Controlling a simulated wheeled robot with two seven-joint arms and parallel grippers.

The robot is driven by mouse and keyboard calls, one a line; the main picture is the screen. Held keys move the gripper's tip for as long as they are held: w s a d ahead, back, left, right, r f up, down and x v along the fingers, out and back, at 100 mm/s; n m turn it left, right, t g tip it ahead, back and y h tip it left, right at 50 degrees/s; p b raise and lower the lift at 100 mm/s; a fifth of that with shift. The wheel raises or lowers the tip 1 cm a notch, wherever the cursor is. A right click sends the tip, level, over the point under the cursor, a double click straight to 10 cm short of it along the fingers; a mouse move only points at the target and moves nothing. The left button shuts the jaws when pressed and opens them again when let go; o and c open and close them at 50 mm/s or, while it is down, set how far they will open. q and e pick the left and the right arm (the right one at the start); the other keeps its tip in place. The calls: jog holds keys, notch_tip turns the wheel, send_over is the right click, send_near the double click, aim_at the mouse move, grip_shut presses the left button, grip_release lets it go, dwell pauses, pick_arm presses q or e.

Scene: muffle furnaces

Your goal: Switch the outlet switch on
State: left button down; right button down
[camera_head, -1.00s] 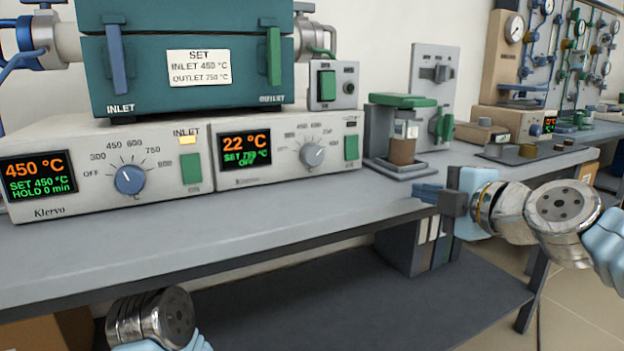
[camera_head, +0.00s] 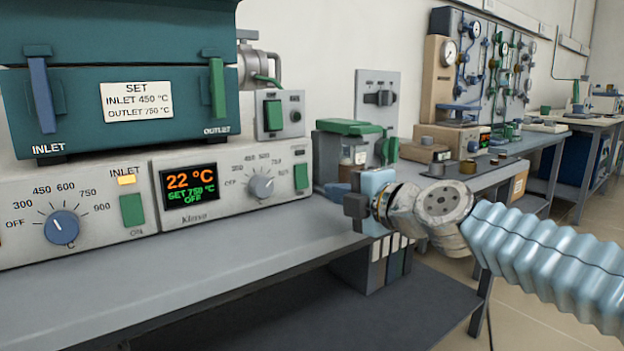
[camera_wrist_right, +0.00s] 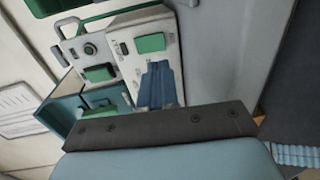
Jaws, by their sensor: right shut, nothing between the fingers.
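The outlet controller (camera_head: 225,212) shows an orange 22 °C and a green "SET 750 °C OFF" on its display (camera_head: 189,187). Its outlet switch (camera_head: 301,177) is a green rocker at the panel's right end. My right gripper (camera_head: 334,190) is to the right of the switch and apart from it, a little lower in the picture, over the bench edge. In the right wrist view its blue fingers (camera_wrist_right: 160,85) are shut and empty, pointing toward the panel, with the green outlet switch (camera_wrist_right: 150,43) beyond their tips. My left gripper is out of view.
The inlet controller (camera_head: 85,235) with its blue dial and green switch stands to the left. A small box with a green switch (camera_head: 273,114) is above the outlet panel. A green-topped device (camera_head: 350,127) stands behind my right gripper. The bench front (camera_head: 230,265) is clear.

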aim_at(303, 185)
jog(key=p+x, duration=0.2)
jog(key=x, duration=0.5)
jog(key=shift+r, duration=0.1)
jog(key=shift+w+a, duration=0.2)
jog(key=shift+w, duration=0.15)
